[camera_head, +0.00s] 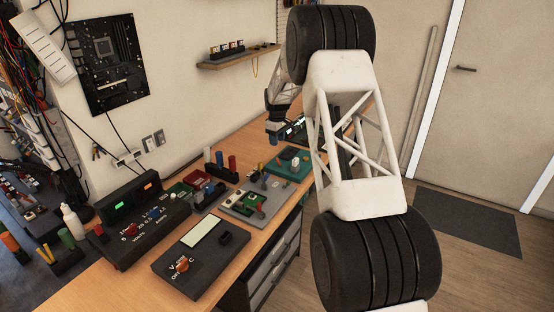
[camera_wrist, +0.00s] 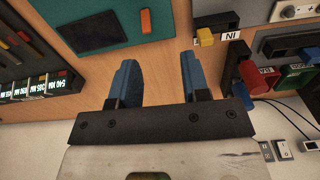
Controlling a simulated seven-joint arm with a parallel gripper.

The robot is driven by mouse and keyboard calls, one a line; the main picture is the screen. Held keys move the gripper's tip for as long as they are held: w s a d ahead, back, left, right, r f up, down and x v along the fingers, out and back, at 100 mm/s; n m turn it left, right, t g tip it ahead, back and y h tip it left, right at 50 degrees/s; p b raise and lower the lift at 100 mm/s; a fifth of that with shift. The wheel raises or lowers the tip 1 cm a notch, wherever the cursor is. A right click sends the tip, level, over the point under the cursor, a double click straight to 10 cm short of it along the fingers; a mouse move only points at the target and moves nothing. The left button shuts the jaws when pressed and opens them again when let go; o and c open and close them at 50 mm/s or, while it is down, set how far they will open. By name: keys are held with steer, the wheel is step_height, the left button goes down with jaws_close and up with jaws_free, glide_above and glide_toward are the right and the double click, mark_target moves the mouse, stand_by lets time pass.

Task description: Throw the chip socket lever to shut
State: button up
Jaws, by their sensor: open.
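My gripper (camera_wrist: 158,75) is open and empty, its two blue-padded fingers apart over bare wooden bench. In the head view my gripper (camera_head: 272,136) hangs above the bench's far part, partly hidden by my arm. A dark block with a yellow lever-like piece (camera_wrist: 205,37) and an "IN" label lies ahead and right of the fingers in the wrist view. I cannot tell for sure whether this is the chip socket lever. A teal board (camera_wrist: 98,35) with a small orange-red piece (camera_wrist: 146,20) lies ahead and left; the teal board also shows in the head view (camera_head: 303,174).
A dark rack with lit labels (camera_wrist: 40,88) lies left of the fingers. A meter (camera_head: 196,259), a power supply (camera_head: 138,222) and a grey board (camera_head: 238,213) cover the near bench.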

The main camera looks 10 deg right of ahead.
glide_above(277, 158)
steer(key=shift+n, duration=0.3)
step_height(277, 158, down, 4)
steer(key=shift+w+f, duration=0.15)
steer(key=shift+f, duration=0.1)
steer(key=shift+f, duration=3.8)
jaws_close()
